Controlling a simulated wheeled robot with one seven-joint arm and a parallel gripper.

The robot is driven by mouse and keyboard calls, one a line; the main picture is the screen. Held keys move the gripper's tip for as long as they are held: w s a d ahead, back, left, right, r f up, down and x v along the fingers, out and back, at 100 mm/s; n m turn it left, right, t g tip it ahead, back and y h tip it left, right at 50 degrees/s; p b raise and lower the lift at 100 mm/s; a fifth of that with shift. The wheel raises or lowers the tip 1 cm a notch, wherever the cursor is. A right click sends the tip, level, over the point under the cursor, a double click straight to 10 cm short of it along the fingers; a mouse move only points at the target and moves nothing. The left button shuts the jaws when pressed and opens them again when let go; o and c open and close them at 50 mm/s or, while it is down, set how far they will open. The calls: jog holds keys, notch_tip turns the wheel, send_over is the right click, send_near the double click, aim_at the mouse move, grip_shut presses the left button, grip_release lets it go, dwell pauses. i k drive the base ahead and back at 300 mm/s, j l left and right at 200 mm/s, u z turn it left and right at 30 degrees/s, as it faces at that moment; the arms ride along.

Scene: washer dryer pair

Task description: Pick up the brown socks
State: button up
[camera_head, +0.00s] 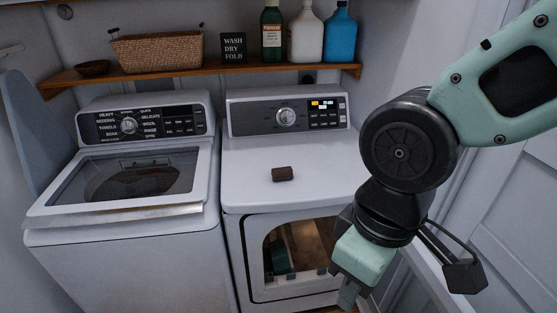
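The brown socks (282,174) show as a small dark brown bundle. They lie on the white top of the dryer (250,190), near its middle. My gripper (347,296) hangs at the lower right, in front of the dryer's right front side and nearer the camera. It points down and is apart from the socks, which are up and to the left of it in the picture. Its fingers are small and partly cut off by the bottom edge, so their opening does not show clearly.
A washer (125,245) with a see-through lid stands left of the dryer. A wooden shelf (210,74) above holds a basket (158,51), a sign (233,49) and several bottles. The dryer top around the socks is clear. A white door (510,215) stands at the right.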

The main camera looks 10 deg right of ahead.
aim_at(283, 173)
jog(key=i+j, duration=1.05)
jog(key=j, duration=0.4)
jog(key=i+j+z, duration=0.1)
jog(key=j, duration=0.35)
jog(key=i+j, duration=0.1)
jog(key=j, duration=0.4)
